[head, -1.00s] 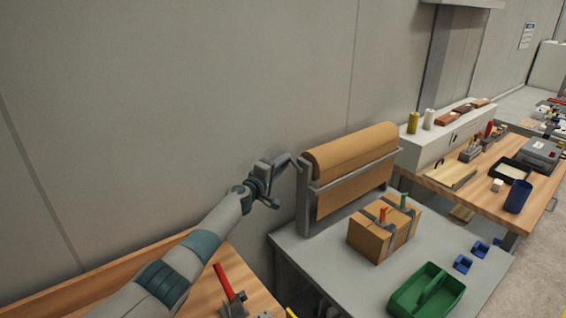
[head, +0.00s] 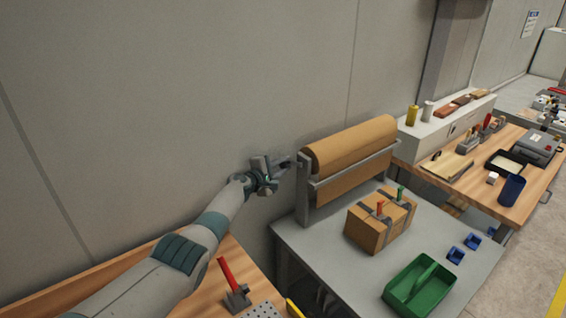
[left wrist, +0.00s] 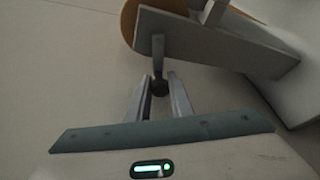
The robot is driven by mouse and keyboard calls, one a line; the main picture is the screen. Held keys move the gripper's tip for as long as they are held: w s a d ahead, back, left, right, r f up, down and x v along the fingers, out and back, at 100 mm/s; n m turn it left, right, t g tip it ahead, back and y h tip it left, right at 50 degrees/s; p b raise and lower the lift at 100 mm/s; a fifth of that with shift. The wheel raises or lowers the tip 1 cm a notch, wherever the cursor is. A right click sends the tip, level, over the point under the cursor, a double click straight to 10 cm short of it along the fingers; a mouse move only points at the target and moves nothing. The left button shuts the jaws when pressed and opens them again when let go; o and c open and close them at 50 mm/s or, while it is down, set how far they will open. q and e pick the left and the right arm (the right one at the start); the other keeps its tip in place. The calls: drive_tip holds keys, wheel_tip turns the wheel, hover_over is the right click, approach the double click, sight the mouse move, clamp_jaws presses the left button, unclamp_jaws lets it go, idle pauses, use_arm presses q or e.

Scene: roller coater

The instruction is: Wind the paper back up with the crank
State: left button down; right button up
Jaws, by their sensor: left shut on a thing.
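The brown paper roll (head: 350,145) sits in a grey stand (head: 303,192) on the grey table, with a sheet of paper hanging below the bar at its front. The crank (head: 285,164) is at the left end of the roll. My left gripper (head: 272,172) is shut on the crank's handle, left of the stand. In the left wrist view the crank's dark arm (left wrist: 158,60) runs down from the grey end plate (left wrist: 210,42), and its end sits between the two fingers (left wrist: 160,92). My right gripper is not in view.
A cardboard box (head: 372,232) with grey straps stands on the table (head: 330,262) in front of the roll. A green tray (head: 420,290) and small blue bins (head: 456,256) are nearer.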

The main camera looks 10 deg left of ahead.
use_arm(q)
drive_tip(key=shift+f, duration=0.15)
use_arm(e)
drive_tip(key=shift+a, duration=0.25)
use_arm(q)
drive_tip(key=c, duration=1.6)
unclamp_jaws()
drive_tip(key=shift+r, duration=0.2)
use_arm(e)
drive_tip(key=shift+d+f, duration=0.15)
